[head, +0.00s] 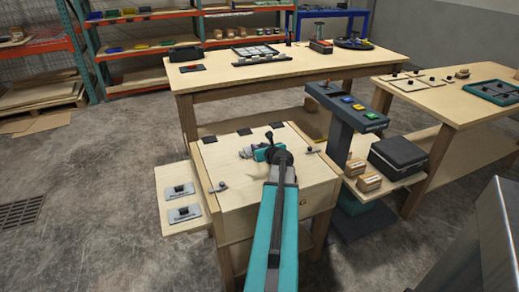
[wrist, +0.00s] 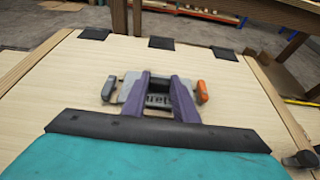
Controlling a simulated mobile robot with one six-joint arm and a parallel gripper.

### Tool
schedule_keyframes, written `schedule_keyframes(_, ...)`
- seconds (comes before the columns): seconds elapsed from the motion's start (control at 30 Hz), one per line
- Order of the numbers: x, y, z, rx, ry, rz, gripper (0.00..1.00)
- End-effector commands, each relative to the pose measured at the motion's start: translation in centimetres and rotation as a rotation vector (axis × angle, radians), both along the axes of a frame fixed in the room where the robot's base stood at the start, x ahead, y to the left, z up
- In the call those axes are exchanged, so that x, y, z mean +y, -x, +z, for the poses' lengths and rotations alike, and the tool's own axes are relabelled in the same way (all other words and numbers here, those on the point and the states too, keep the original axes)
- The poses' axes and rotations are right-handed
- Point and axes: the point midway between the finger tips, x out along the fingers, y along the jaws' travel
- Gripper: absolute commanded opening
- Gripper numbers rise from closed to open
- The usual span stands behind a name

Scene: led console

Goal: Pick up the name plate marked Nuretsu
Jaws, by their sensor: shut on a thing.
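The name plate (wrist: 129,86) is grey, with dark lettering partly showing between my fingers in the wrist view; I can make out roughly "ret", and the rest is hidden. My gripper (wrist: 160,84) has two purple fingers shut on the plate's dark raised middle part. In the head view my gripper (head: 257,153) is over the light wooden bench top (head: 225,165), with little of the plate visible. I cannot tell whether the plate touches the bench top.
Three dark pads (wrist: 161,43) lie along the bench's far edge. Two other plates (head: 184,213) lie on a low side shelf at left. A dark post with coloured buttons (head: 350,105) stands close at right, beside a black box (head: 397,155). A larger table (head: 220,80) stands behind.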

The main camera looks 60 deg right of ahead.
Motion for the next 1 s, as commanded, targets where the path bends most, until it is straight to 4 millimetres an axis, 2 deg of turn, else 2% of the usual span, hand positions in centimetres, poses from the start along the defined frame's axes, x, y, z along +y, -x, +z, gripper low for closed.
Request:
schedule_keyframes(0.23,0.0,0.0,3.1,-0.002,0.001,0.000,0.04)
schedule_keyframes(0.3,-0.3,1.4,2.7,-0.001,-0.002,-0.005,0.04)
schedule_keyframes(0.8,-2.4,10.9,3.7,-0.002,-0.001,-0.004,0.04)
schedule_keyframes(1.0,-3.1,13.8,3.9,0.000,-0.001,-0.004,0.04)
